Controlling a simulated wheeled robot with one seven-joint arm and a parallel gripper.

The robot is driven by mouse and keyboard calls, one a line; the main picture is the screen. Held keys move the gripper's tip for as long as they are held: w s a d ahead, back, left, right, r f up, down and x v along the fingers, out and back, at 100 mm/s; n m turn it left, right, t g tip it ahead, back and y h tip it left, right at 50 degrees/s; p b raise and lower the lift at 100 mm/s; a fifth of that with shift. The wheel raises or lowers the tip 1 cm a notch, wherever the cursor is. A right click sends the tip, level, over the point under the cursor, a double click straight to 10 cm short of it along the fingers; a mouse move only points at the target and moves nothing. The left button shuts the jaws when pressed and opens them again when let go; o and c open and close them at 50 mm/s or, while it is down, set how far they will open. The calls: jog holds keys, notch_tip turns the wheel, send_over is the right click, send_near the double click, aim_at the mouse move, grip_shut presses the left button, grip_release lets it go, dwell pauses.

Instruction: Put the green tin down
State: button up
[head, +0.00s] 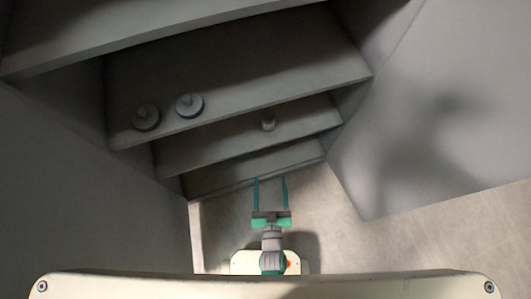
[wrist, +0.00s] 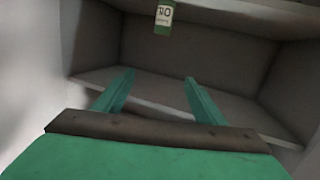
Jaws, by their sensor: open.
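The green tin (wrist: 163,19) shows at the top of the wrist view, with a pale label and a green lower end; its top is cut off by the picture edge. In the head view a small tin (head: 268,123), its colour hard to tell, stands upright near the front edge of a middle shelf. My gripper (head: 271,180) is open and empty, in front of the lowest shelf and apart from the tin. Its two green fingers (wrist: 158,85) are spread wide in the wrist view, with nothing between them.
A grey shelf unit (head: 230,70) has several stepped boards. Two round, dark, knobbed objects (head: 147,117) (head: 190,104) sit on a higher board at the left. Walls close in at left and right. The lower shelf (wrist: 150,92) looks bare in the wrist view.

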jog(key=s+a+r, duration=0.1)
jog(key=s+r, duration=0.5)
jog(key=r, duration=0.2)
jog(key=s+r+g, duration=0.1)
jog(key=s+r, duration=0.5)
jog(key=r, duration=0.3)
jog(key=shift+a+r+m+h, duration=0.15)
jog(key=shift+a+m+h, duration=0.15)
jog(key=shift+a+m, duration=0.1)
